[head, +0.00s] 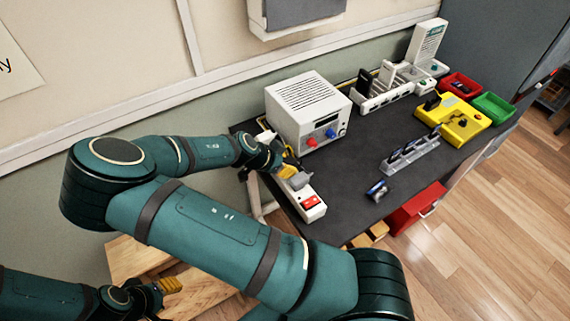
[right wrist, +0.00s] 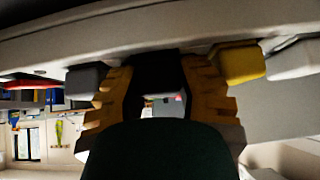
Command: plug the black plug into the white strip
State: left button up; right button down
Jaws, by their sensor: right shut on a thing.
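The white strip (head: 315,214), with a red switch, lies at the near left edge of the dark table. My right gripper (head: 287,171) is at the strip, behind a grey plug. In the right wrist view its orange fingers are shut on the black plug (right wrist: 157,72). The black plug's far end meets the white strip (right wrist: 150,35) there; I cannot tell whether it is seated. The contact is hidden in the head view. My left gripper (head: 170,286) is low at the left, away from the strip; its opening is unclear.
A grey plug (right wrist: 86,80) and a yellow plug (right wrist: 238,63) sit on the strip on either side of my right gripper. A white power supply (head: 306,105) stands close behind. A phone rack (head: 412,157) and yellow tray (head: 452,121) are farther right. The table's middle is mostly clear.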

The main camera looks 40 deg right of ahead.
jog(key=shift+s+f, duration=0.1)
jog(key=shift+f, duration=0.05)
jog(key=c, duration=0.7)
grip_release()
jog(key=shift+a+f, duration=0.1)
jog(key=shift+o, duration=0.2)
jog(key=v, duration=1.2)
jog(key=shift+r, duration=0.25)
